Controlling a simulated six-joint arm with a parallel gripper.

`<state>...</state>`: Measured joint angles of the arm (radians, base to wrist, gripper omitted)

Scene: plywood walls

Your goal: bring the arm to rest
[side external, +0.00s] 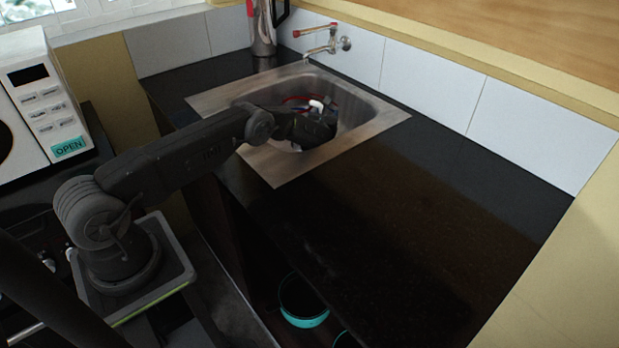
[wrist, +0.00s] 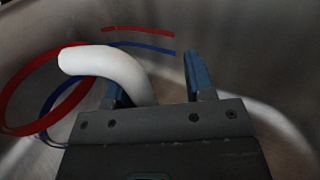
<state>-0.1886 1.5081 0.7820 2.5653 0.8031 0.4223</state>
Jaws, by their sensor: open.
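My gripper (wrist: 153,82) is low in the metal sink (side external: 283,170), with its blue fingers spread apart in the wrist view. In the side view my gripper (side external: 318,128) is a dark shape inside the basin, and its fingers are hard to make out. A smooth white curved thing (wrist: 105,64) lies by the left finger and partly covers it. Its lower end is hidden behind my gripper's body. I cannot tell whether it touches the finger. It also shows as a small white spot in the side view (side external: 316,104).
Red (wrist: 12,98) and blue (wrist: 60,92) curved bands lie in the sink. A faucet (side external: 325,42) and a silver-and-red flask (side external: 262,30) stand at the back. The black counter (side external: 400,225) right of the sink is clear. A microwave (side external: 40,95) stands at left, a teal-rimmed pot (side external: 303,318) below.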

